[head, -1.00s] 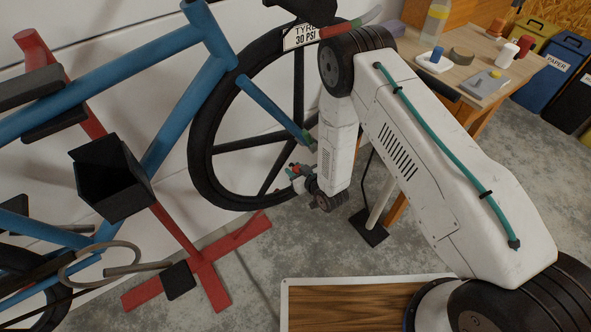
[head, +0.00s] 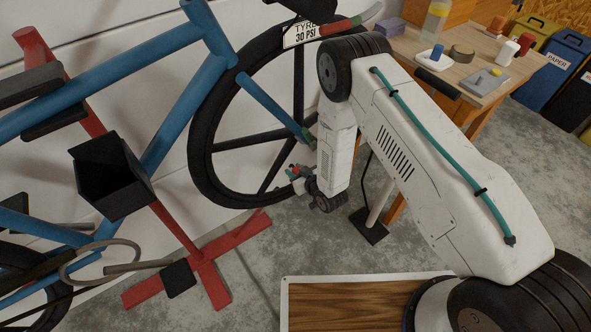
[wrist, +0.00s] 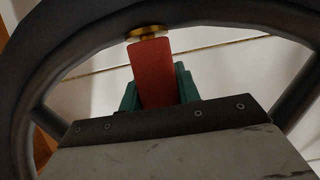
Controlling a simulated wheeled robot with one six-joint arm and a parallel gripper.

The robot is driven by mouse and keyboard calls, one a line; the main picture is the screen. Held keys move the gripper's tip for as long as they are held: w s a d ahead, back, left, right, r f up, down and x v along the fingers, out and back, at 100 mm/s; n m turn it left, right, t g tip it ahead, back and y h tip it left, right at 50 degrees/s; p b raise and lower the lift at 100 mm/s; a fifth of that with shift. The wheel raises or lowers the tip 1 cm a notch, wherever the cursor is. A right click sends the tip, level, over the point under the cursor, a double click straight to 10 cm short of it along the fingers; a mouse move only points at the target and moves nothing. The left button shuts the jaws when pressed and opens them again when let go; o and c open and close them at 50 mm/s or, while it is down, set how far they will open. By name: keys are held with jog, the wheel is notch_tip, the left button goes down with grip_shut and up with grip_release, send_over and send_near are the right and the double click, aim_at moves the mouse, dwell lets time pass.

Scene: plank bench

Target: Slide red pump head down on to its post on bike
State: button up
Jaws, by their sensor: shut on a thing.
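The red pump head (wrist: 152,72) is held between the green fingers of my gripper (wrist: 158,90) in the wrist view. A round brass piece (wrist: 147,32) shows at its far end, against the dark tyre or rim. I cannot tell whether it belongs to the post or the head, or whether they touch. In the head view my gripper (head: 297,176) is small, low beside the bike's front wheel (head: 203,168), and partly hidden by my wrist. The blue bike (head: 175,120) stands on a red stand.
The red stand's feet (head: 205,265) spread over the floor at left. A black post base (head: 368,228) stands right of my wrist. A workbench (head: 470,55) with bottles and small items is at the upper right, beside blue bins (head: 550,70). A wood-topped surface (head: 350,305) lies in front.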

dwell(0.3)
jog(key=o, duration=1.1)
jog(key=shift+v, duration=3.9)
